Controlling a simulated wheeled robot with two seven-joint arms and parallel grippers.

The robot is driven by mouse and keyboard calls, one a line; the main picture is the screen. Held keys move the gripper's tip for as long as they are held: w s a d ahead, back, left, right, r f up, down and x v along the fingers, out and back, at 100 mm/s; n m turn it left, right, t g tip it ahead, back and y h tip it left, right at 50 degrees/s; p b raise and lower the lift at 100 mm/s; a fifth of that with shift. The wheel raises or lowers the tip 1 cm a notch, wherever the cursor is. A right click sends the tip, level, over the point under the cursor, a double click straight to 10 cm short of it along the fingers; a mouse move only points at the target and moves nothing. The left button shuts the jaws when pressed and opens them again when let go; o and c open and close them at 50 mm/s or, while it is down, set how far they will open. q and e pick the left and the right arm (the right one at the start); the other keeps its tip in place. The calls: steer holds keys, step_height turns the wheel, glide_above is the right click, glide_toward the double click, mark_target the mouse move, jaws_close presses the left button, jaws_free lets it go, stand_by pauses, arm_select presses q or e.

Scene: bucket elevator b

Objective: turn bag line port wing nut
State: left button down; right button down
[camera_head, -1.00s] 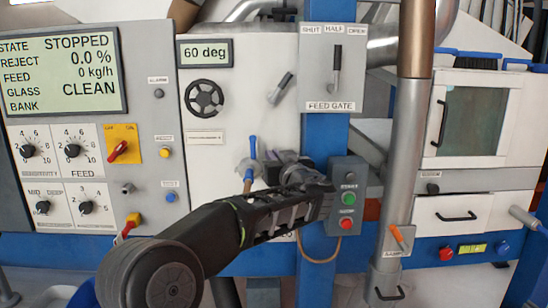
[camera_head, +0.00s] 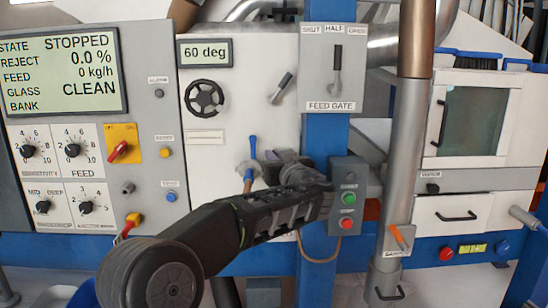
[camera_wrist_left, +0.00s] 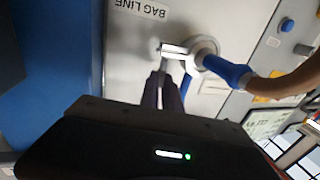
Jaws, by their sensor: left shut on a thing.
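The bag line port (camera_wrist_left: 207,50) is a round grey fitting on the pale panel. Its pale metal wing nut (camera_wrist_left: 174,49) sticks out beside it in the left wrist view. My left gripper (camera_wrist_left: 165,80) is shut on the wing nut, with its dark fingertips at the wing. In the head view my left gripper (camera_head: 268,168) is against the panel at the port, and its body hides most of the nut. A blue cuff (camera_wrist_left: 228,72) with a tan hose joins the port. My right gripper is in neither view.
A box with green and red buttons (camera_head: 347,208) stands just right of my left gripper. The feed gate lever (camera_head: 337,70) and a black handwheel (camera_head: 204,98) are above. A grey vertical pipe (camera_head: 402,150) stands further right. The control panel (camera_head: 75,130) is at left.

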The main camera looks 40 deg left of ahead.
arm_select(q)
steer(key=c, duration=1.5)
jaws_free()
steer(key=shift+o, duration=0.2)
steer(key=b+v, duration=0.3)
steer(key=v, duration=0.4)
steer(key=shift+s+d, duration=0.2)
steer(key=shift+d, duration=0.1)
